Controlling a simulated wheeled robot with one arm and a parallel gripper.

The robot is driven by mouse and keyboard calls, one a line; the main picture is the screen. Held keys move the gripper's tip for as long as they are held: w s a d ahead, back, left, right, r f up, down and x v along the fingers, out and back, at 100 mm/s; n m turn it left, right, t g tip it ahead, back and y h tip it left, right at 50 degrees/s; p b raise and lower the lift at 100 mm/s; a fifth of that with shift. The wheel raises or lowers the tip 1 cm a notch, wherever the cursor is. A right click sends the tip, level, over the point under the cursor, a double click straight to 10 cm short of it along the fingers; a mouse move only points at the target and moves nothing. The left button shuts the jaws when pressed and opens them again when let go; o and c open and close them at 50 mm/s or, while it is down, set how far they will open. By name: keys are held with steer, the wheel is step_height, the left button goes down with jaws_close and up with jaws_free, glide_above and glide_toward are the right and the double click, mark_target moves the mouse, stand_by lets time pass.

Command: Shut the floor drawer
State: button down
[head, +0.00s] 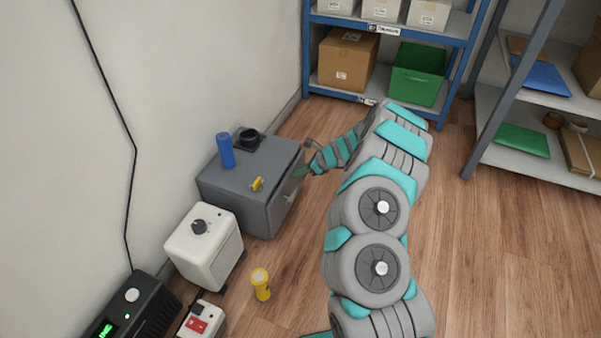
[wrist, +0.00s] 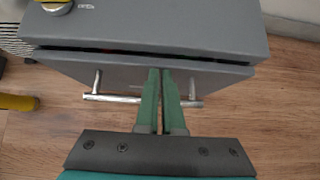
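The floor drawer is in a grey cabinet (head: 238,187) standing by the wall. Its grey front (wrist: 120,73) shows in the wrist view, with a thin dark gap between it and the cabinet top, so it stands slightly open. A silver bar handle (wrist: 112,98) crosses the front. My gripper (wrist: 160,72) has its two green fingers close together and nothing visible between them. The fingertips are at the drawer front, and the fingers hide part of the handle. I cannot tell if they touch it. In the head view my gripper (head: 303,170) is at the cabinet's right side.
A blue cylinder (head: 226,151), a black item (head: 247,138) and a yellow item (head: 257,184) are on the cabinet. Shelves (head: 455,27) stand behind.

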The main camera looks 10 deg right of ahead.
steer(key=shift+a, duration=0.3)
